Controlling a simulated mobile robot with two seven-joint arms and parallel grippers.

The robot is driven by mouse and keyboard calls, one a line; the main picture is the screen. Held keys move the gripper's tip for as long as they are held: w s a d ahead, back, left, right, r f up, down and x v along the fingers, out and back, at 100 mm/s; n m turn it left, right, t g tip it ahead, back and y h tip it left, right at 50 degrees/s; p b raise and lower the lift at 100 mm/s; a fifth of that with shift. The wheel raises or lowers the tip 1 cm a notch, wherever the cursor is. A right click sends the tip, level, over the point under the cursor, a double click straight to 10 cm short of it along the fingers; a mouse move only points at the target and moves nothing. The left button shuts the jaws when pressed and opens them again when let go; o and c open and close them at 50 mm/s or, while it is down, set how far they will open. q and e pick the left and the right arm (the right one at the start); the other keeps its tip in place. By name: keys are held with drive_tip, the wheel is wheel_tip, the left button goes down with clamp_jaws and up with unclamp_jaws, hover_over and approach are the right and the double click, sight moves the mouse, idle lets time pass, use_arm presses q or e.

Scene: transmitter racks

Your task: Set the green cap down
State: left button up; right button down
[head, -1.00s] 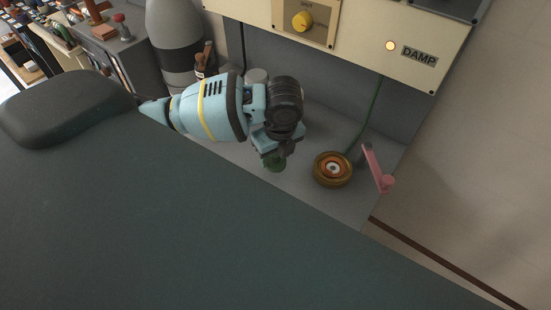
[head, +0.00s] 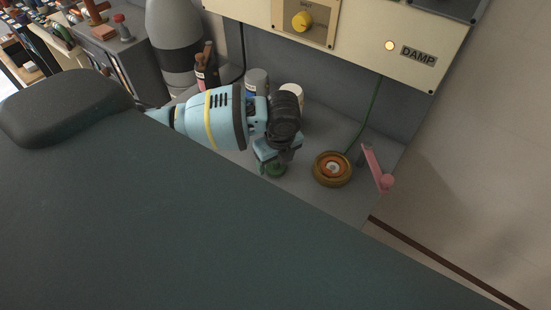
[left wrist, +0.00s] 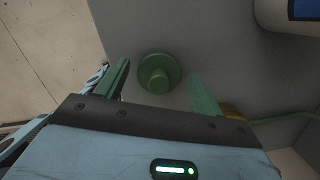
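The green cap (head: 273,170) is round, with a raised knob in its middle, and sits on the grey shelf. In the left wrist view the cap (left wrist: 158,70) lies between the two green fingers, with a gap on each side. My left gripper (head: 275,160) points down just above the cap; in the left wrist view the gripper (left wrist: 160,88) is open. The gripper hides part of the cap in the head view. My right gripper is not in view.
Pale jars (head: 257,80) stand behind my arm. A cream panel marked DAMP (head: 390,46) rises at the back. The shelf's front edge is close.

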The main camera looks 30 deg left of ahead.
sight(279, 171)
use_arm(q)
drive_tip(key=shift+r, duration=0.15)
wheel_tip(279, 171, up, 12)
drive_tip(key=d, duration=0.1)
drive_tip(key=shift+s+d, duration=0.35)
drive_tip(key=shift+s, duration=0.05)
